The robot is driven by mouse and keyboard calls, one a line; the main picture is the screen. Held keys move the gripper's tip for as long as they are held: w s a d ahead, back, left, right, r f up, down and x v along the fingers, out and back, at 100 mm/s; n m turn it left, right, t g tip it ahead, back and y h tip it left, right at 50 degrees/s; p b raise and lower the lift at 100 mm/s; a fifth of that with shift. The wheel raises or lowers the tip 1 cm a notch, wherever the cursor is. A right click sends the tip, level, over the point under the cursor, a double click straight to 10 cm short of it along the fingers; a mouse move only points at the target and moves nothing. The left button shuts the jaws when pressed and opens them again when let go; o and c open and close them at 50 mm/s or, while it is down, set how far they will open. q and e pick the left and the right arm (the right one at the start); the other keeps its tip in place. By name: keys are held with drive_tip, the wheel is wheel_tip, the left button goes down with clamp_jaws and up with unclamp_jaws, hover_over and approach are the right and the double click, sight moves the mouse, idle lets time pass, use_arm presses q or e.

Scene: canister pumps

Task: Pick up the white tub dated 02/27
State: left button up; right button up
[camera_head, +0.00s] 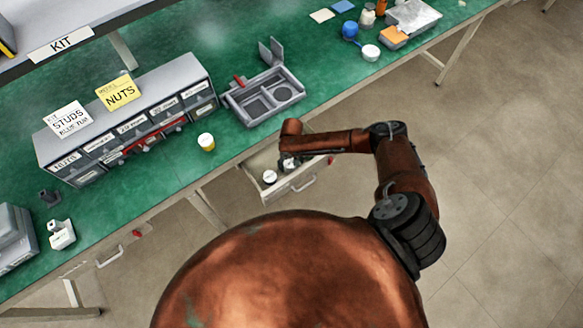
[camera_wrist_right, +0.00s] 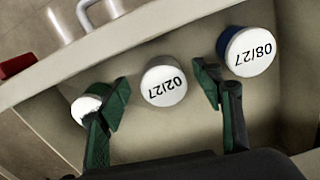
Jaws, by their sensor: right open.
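The white tub dated 02/27 (camera_wrist_right: 164,86) stands in an open drawer in the right wrist view, its lid facing me. My right gripper (camera_wrist_right: 162,92) is open, with one finger on each side of that tub; I cannot tell how far above it they are. A blue tub with a white lid dated 08/27 (camera_wrist_right: 249,52) stands to the right, close by a finger. Another white-lidded tub (camera_wrist_right: 85,108) is partly hidden by the left finger, its date unseen. In the head view my right gripper (camera_head: 289,160) is over the drawer. My left gripper is out of view.
The pale drawer (camera_head: 305,182) is pulled out below the green bench (camera_head: 240,150). Its front wall and handle (camera_wrist_right: 88,15) lie near the gripper.

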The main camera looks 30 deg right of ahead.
wheel_tip(320, 180, down, 2)
drive_tip(key=shift+f, duration=0.1)
drive_tip(key=c, duration=1.3)
